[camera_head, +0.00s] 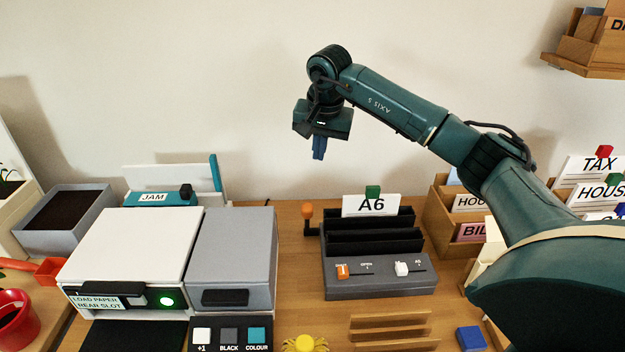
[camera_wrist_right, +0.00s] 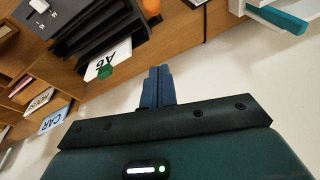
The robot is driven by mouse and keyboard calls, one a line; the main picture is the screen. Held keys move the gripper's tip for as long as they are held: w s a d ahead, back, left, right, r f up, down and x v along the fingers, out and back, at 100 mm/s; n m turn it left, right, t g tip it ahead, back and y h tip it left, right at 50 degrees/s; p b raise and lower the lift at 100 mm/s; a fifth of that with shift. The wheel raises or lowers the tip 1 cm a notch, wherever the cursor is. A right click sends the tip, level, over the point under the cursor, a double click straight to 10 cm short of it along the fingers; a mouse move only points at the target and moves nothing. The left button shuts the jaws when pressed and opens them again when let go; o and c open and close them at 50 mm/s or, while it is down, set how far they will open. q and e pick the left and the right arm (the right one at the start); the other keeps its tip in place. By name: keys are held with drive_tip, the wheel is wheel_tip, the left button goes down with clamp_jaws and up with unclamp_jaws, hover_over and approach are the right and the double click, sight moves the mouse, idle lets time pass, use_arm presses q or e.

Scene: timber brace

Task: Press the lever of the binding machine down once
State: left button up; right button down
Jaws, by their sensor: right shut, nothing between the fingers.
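The binding machine (camera_head: 380,283) is a dark grey unit with black slots, standing on the wooden desk at centre. A lever with an orange knob (camera_head: 307,211) sticks out on its left side, with the knob raised; the knob also shows at the top of the right wrist view (camera_wrist_right: 151,6). My right gripper (camera_head: 319,157) is shut and empty, its blue fingers pointing down. In the head view it appears above the knob and a little to its right, apart from it. In the right wrist view its fingers (camera_wrist_right: 157,73) touch nothing. My left gripper is out of view.
A card marked A6 (camera_head: 371,206) with a green tab stands at the machine's back. A white and grey printer (camera_head: 130,245) stands to the left, and wooden card boxes (camera_head: 446,231) to the right. A wooden rack (camera_head: 390,330) and a blue block (camera_head: 470,338) lie in front.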

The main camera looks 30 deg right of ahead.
drive_tip(key=f, duration=0.3)
drive_tip(key=a+f+p, duration=0.1)
drive_tip(key=f, duration=0.3)
drive_tip(key=a+f+p, duration=0.1)
drive_tip(key=f, duration=0.3)
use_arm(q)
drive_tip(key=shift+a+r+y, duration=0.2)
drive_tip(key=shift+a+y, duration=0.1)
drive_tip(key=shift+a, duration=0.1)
use_arm(e)
drive_tip(key=shift+f, duration=0.1)
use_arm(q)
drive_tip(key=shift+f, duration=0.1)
